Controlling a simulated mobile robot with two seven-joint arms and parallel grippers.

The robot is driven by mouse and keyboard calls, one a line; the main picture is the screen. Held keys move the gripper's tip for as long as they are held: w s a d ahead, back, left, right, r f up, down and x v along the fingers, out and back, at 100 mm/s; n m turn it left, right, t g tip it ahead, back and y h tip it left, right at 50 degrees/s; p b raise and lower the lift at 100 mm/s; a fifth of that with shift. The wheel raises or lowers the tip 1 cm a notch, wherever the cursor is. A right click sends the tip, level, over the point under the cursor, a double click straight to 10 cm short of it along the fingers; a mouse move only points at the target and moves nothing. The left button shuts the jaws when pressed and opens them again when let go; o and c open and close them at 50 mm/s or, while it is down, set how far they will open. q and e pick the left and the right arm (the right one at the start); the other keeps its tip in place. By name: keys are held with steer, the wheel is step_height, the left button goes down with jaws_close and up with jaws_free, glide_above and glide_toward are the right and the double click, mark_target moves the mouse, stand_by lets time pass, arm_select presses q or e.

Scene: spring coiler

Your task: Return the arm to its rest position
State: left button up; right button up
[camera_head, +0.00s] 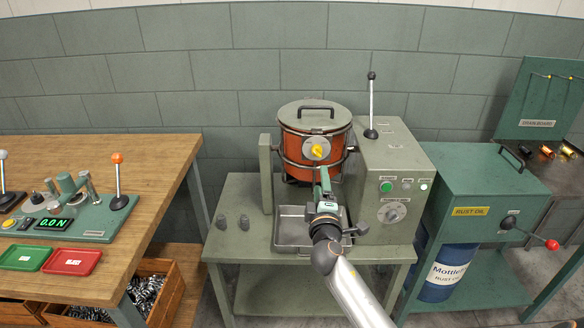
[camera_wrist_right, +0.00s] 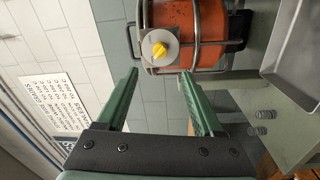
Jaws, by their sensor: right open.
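My right gripper (camera_head: 325,178) reaches in from the lower right in the head view, in front of the orange drum (camera_head: 299,154) of the green machine. In the right wrist view the two green fingers (camera_wrist_right: 159,75) stand wide apart with nothing between them. The drum (camera_wrist_right: 197,30) and its yellow knob (camera_wrist_right: 160,50) on a grey disc lie beyond the fingertips. The knob also shows above the gripper in the head view (camera_head: 317,150). I see no contact with it. My left gripper is not in view.
A metal tray (camera_head: 288,240) lies below the gripper on the machine's table (camera_head: 235,258). A control box (camera_head: 390,170) with an upright lever (camera_head: 371,100) stands close on the right. A wooden bench (camera_head: 150,165) is at left, a rust oil unit (camera_head: 470,170) at right.

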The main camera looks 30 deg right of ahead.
steer(key=s+a+f+m+g+y+p, duration=0.1)
steer(key=s+a+f+g+y, duration=0.15)
steer(key=s+a+f, duration=0.45)
steer(key=s+a+f+m+g+y+p, duration=0.1)
steer(key=s+a+f+m+y, duration=0.2)
steer(key=f, duration=0.7)
steer(key=s+a+f+m+g+y, duration=0.1)
steer(key=s+a+f+m+y, duration=0.1)
steer(key=s+a, duration=0.3)
steer(key=s+a+f+m+g+y+p, duration=0.1)
steer(key=s+a+f+y, duration=0.3)
steer(key=s, duration=0.9)
steer(key=shift+s+a+f+m+g, duration=0.35)
steer(key=shift+a+f+m+g, duration=0.25)
steer(key=shift+a, duration=0.5)
